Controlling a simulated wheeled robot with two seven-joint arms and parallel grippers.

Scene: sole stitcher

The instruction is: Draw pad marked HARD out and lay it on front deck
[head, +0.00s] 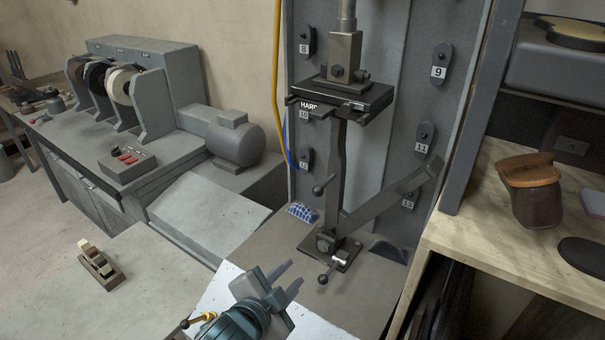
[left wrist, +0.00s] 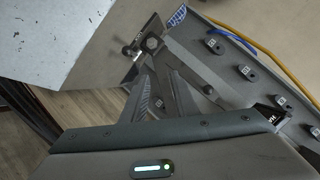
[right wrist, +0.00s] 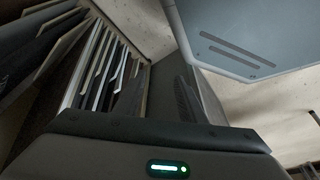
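The pad marked HARD (head: 309,105) sits in the dark holder at the top of the machine's post (head: 335,175); only its labelled front edge shows clearly. The HARD label shows small at the right of the left wrist view (left wrist: 269,115). A flat grey deck (head: 275,243) lies around the foot of the post, with a pale plate (head: 215,290) at its near side. My left gripper (head: 291,276) is open and empty above this near area, well below the pad.
A wooden bench (head: 500,240) with a brush (head: 532,185) stands at right. Numbered soles hang behind.

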